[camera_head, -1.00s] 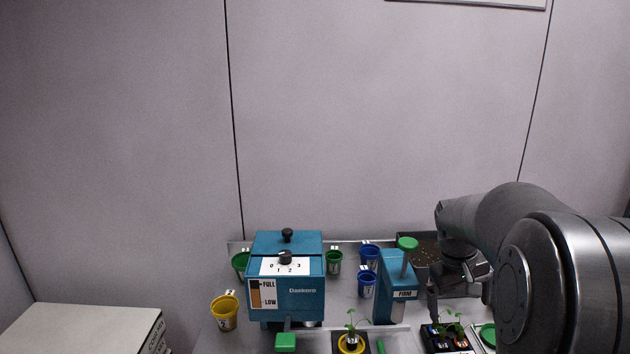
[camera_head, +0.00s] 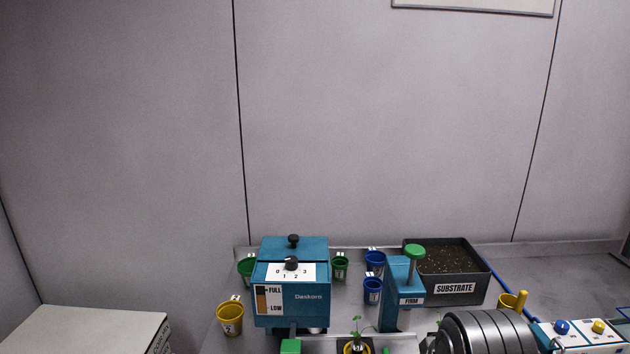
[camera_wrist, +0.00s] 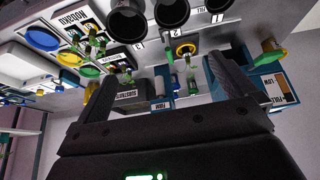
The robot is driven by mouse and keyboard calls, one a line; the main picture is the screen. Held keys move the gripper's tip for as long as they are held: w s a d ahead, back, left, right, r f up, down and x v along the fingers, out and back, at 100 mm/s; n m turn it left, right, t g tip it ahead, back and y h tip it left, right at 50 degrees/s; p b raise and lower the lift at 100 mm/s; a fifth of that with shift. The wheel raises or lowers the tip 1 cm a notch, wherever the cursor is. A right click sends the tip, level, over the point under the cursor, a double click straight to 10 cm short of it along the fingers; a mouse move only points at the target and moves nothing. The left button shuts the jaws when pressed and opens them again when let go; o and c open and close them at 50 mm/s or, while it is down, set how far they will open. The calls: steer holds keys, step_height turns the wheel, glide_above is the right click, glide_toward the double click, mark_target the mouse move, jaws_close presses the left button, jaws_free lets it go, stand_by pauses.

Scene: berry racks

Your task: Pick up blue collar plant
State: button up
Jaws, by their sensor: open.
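No plant with a clearly blue collar can be made out. In the wrist view small green seedlings (camera_wrist: 97,44) stand in or beside a dark tray; their collars are too small to tell. Another seedling (camera_wrist: 187,60) there sits in a yellow collar; a yellow-collared plant (camera_head: 357,346) shows at the bottom edge of the head view. My gripper (camera_wrist: 160,74) is open, with nothing held between its wide-set fingers. The plants appear beyond the fingers, apart from them.
A teal dispenser (camera_head: 291,290), a teal firming press (camera_head: 391,300) and a dark substrate box (camera_head: 460,262) stand on the bench. Blue cups (camera_head: 372,291), green cups (camera_head: 340,267) and a yellow cup (camera_head: 230,318) stand around them. A blue disc (camera_wrist: 42,39) lies in the wrist view.

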steer(key=shift+s+a+f, duration=0.15)
steer(key=shift+s+a, duration=0.05)
steer(key=shift+s, duration=0.25)
steer(key=shift+c, duration=1.1)
steer(key=c, duration=0.8)
steer(key=w+d+r+n+g, duration=0.1)
steer(key=w+d+r+n, duration=0.1)
steer(key=w+d, duration=0.75)
steer(key=w+d+r+n+g, duration=0.2)
steer(key=w+d, duration=0.3)
steer(key=w, duration=1)
steer(key=w+f, duration=0.1)
steer(key=f, duration=0.4)
steer(key=w+d+f+g, duration=0.1)
steer(key=f, duration=0.4)
steer(key=w+d+f+n+g, duration=0.1)
steer(key=w+f, duration=0.1)
steer(key=f, duration=0.4)
steer(key=shift+d+f, duration=0.1)
steer(key=shift+d, duration=0.05)
steer(key=shift+s+a+f, duration=0.1)
steer(key=shift+f, duration=1.4)
steer(key=shift+s+a+f, duration=0.1)
steer(key=shift+f, duration=1.35)
